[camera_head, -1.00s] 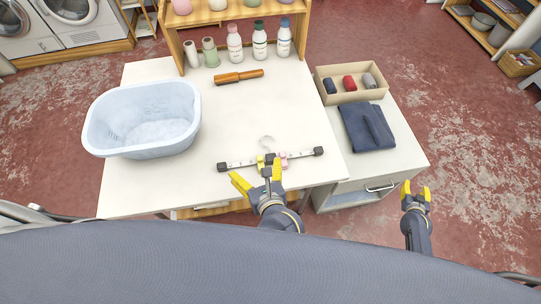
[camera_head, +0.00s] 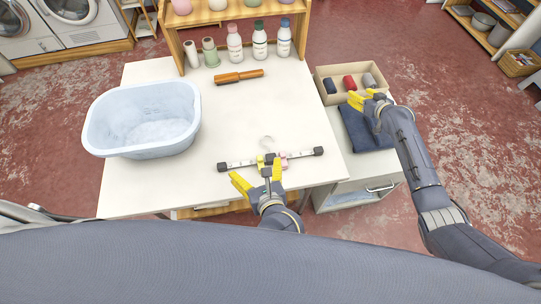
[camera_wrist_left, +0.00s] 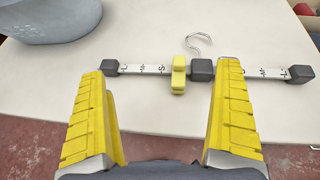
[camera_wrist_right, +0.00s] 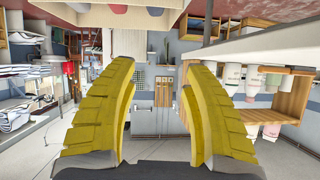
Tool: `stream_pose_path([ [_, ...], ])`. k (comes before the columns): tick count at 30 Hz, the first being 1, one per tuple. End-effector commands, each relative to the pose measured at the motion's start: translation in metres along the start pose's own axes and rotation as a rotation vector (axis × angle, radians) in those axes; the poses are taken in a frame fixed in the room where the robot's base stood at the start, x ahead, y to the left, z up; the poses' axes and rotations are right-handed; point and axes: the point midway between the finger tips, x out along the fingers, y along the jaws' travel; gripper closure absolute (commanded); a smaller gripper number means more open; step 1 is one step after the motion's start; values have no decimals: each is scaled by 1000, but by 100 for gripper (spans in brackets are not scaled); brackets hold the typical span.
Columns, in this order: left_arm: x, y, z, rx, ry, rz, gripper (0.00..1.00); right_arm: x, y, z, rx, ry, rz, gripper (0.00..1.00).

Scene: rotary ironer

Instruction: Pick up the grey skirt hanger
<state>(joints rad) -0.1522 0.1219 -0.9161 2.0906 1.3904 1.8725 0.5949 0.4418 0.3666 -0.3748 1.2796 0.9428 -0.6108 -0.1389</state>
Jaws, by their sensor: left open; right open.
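The skirt hanger (camera_head: 238,163) lies on the white table near its front edge. It has a pale bar with dark markings, dark grey end clips and a pale hook pointing away from me. In the left wrist view the hanger (camera_wrist_left: 145,68) runs across beyond my fingertips, with a yellow piece and a grey block near its middle. My left gripper (camera_head: 257,175) is open at the hanger's middle, fingers apart on the near side; I cannot tell whether they touch it. My right gripper (camera_head: 364,97) is open and empty, above the folded navy cloth and beside the beige box.
A pale blue basin (camera_head: 143,120) stands at the table's left. An orange-brown roller (camera_head: 239,77) and several bottles (camera_head: 259,42) are at the back. A beige box (camera_head: 335,97) with rolls and a folded navy cloth (camera_head: 355,130) sit on the right cabinet. The table's middle (camera_head: 250,110) is clear.

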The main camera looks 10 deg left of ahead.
Motion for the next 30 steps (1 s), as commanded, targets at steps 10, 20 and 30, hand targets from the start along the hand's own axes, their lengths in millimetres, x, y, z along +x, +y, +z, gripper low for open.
stream_pose_path([
  [10,0,0,0,0,0,0,0,-22,-182,-73,-387,-225,-405,51],
  [20,0,0,0,0,0,0,0,-105,-265,-43,-869,-538,-661,51],
  [30,0,0,0,0,0,0,0,-178,-254,-5,-1262,-814,-772,51],
])
